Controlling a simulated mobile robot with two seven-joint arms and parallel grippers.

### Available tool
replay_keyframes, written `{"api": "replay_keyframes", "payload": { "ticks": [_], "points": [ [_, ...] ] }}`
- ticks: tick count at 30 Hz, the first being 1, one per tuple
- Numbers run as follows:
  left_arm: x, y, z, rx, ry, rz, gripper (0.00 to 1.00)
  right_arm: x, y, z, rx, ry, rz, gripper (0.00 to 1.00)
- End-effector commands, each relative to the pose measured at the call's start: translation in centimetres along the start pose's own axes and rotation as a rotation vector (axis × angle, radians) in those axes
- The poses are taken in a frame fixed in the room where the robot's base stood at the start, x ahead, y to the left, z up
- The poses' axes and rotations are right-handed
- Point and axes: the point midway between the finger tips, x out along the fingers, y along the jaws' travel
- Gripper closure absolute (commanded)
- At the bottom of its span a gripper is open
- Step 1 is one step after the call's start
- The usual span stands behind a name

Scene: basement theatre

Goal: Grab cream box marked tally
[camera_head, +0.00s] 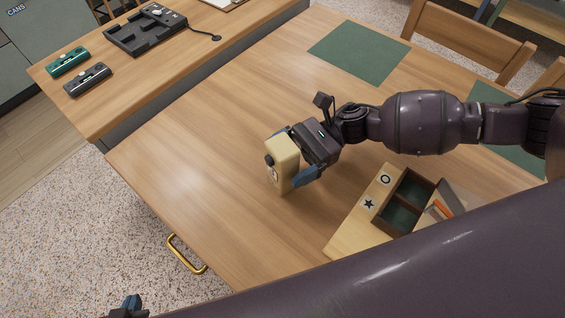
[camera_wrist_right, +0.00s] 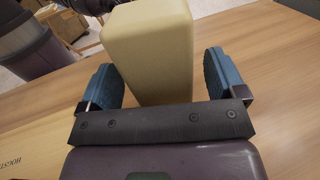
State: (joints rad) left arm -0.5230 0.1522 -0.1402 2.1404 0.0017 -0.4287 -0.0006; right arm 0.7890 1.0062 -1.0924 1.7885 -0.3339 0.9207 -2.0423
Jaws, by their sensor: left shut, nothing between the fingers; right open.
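The cream box (camera_head: 284,166) stands on the wooden table, with a dark knob and a small mark on its left-facing side. I cannot read any label on it. My right gripper (camera_head: 292,156) is open, with its blue fingers on either side of the box. In the right wrist view the cream box (camera_wrist_right: 152,50) is between the fingers of the right gripper (camera_wrist_right: 160,78), with gaps on both sides. My left gripper (camera_head: 126,307) is at the bottom left edge, mostly cut off, shut and empty.
A divided wooden tray (camera_head: 405,202) with star and circle marks lies right of the box. Green mats (camera_head: 358,52) lie farther back. A second counter holds green (camera_head: 68,62) and dark (camera_head: 87,79) devices and a black dock (camera_head: 146,30). The table left of the box is clear.

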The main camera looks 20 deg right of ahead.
Motion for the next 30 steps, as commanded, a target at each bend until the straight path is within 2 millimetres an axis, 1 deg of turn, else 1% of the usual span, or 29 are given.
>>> {"api": "replay_keyframes", "payload": {
  "ticks": [1,4,11,12,23,30],
  "points": [
    [-0.03,0.01,-0.05,-0.001,0.001,0.000,1.00,0.56,-0.07,0.15,-0.003,0.000,0.001,0.11],
    [-0.06,0.02,-0.04,-0.001,0.001,0.000,1.00,1.20,-0.02,0.07,-0.002,0.000,0.001,0.11],
    [-0.07,0.04,0.04,0.000,-0.001,0.001,1.00,1.36,-0.02,0.02,-0.001,0.000,-0.001,0.11],
    [-0.07,0.05,0.04,0.000,-0.001,0.001,1.00,1.35,-0.02,0.02,-0.001,0.000,-0.001,0.12],
    [-0.10,-0.09,0.12,0.008,-0.003,0.002,1.00,1.32,-0.02,0.02,-0.001,0.001,-0.001,0.67],
    [-0.12,-0.11,0.09,0.008,-0.003,0.002,1.00,1.32,-0.03,0.13,-0.001,0.000,0.000,0.68]
  ]
}}
